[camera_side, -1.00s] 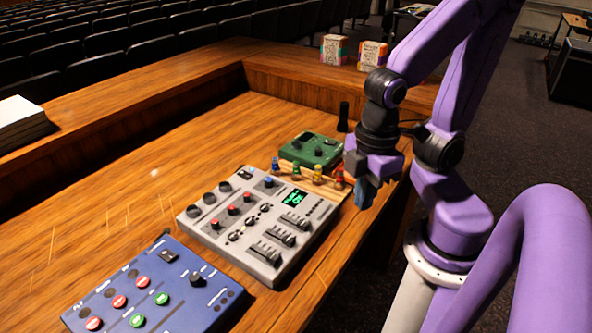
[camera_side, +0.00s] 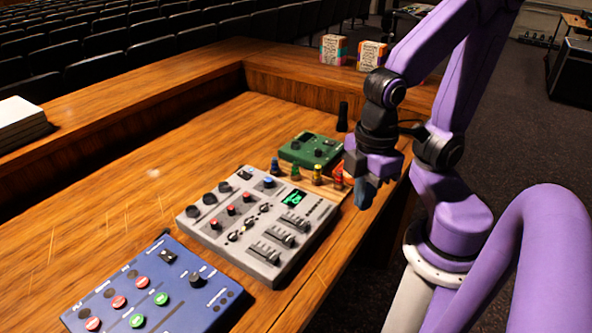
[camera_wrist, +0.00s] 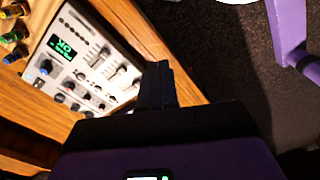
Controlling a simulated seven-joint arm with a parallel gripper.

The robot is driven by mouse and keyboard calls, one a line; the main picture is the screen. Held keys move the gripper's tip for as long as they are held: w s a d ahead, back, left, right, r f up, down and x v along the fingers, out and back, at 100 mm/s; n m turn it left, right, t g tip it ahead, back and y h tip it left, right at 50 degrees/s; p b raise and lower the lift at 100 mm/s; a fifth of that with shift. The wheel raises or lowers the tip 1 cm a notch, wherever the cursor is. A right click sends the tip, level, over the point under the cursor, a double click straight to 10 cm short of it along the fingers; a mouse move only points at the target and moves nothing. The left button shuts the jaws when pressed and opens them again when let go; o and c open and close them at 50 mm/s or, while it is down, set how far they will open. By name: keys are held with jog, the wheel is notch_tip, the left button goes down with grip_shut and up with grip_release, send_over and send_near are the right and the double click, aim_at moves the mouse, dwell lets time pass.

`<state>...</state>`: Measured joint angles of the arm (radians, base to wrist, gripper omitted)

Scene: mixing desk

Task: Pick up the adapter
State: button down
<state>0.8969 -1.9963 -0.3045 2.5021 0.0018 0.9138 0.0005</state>
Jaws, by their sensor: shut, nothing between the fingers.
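Several small coloured adapters stand in a row on a wooden strip behind the grey mixer. In the side view they include a blue one (camera_side: 275,166), a green one (camera_side: 295,172), a yellow one (camera_side: 317,175) and a red one (camera_side: 338,180). In the wrist view the yellow (camera_wrist: 12,10), green (camera_wrist: 14,34) and blue (camera_wrist: 14,56) ones show at the top left. My gripper (camera_side: 364,195) is shut and empty. It hangs to the right of the red adapter, by the desk's right edge. Its closed fingers (camera_wrist: 160,82) show in the wrist view.
The grey mixer (camera_side: 258,222) with a lit green display lies left of my gripper. A green box (camera_side: 311,150) and an upright black object (camera_side: 342,117) are behind the row. A blue pedal board (camera_side: 150,290) is in front. Bare desk lies to the left.

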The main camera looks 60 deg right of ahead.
jog(key=c, duration=1.8)
grip_release()
jog(key=o, duration=0.9)
jog(key=n+t+h, duration=0.2)
jog(key=n+h, duration=0.6)
jog(key=h, duration=0.6)
send_near(294, 166)
jog(key=x, duration=0.5)
jog(key=shift+s+d, duration=0.3)
jog(key=shift+d, duration=0.15)
jog(key=shift+w+x, duration=0.15)
jog(key=shift+x, duration=1.2)
jog(key=shift+w+x, duration=0.15)
jog(key=shift+x, duration=1.25)
